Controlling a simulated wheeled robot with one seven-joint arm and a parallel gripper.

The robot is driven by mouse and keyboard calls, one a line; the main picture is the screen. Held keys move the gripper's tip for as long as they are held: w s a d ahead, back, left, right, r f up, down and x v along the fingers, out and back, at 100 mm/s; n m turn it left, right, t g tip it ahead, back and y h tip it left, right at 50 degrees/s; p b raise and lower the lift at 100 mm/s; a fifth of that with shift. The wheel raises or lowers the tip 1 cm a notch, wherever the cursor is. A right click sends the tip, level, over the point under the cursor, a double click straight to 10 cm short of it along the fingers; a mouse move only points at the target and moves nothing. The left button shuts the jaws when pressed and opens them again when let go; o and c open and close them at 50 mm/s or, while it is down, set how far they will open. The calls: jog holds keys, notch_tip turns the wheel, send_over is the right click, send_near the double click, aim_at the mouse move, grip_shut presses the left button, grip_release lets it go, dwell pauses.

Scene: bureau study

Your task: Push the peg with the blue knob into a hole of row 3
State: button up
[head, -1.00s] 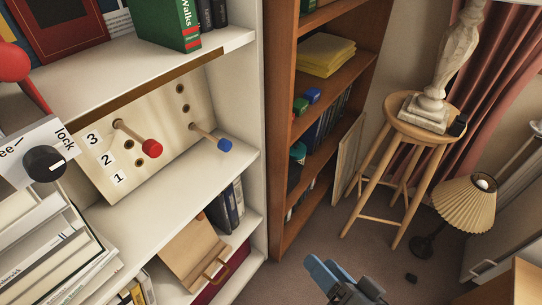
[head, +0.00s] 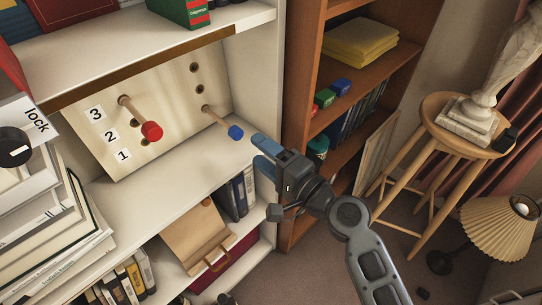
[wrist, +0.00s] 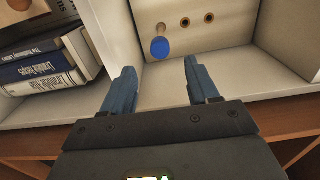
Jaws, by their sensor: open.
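The blue knob (head: 236,132) sits on the end of a wooden peg (head: 219,120) that stands out of the pale board (head: 165,85). That peg is in the right-hand hole of row 1. Above it, the right-hand holes of row 2 (head: 199,89) and row 3 (head: 193,67) are empty. A peg with a red knob (head: 152,131) is in the left hole of row 3. My gripper (head: 258,154) is open and empty, just right of the blue knob and apart from it. In the wrist view the blue knob (wrist: 160,47) lies ahead, between the open fingers (wrist: 160,72).
The board leans in a white shelf compartment with a side wall (head: 255,85) at its right and a shelf above (head: 130,45). Books (head: 60,225) are stacked at the left. A brown bookcase (head: 300,130) stands right of the shelf. The shelf floor before the board is clear.

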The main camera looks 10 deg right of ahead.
aim_at(240, 136)
jog(key=shift+b+x, duration=0.35)
jog(key=shift+x, duration=4.2)
jog(key=shift+a, duration=0.1)
jog(key=shift+c, duration=0.2)
grip_shut()
jog(key=shift+s, duration=0.2)
jog(key=shift+v, duration=3.1)
jog(key=shift+w+r, duration=0.1)
jog(key=shift+r, duration=0.1)
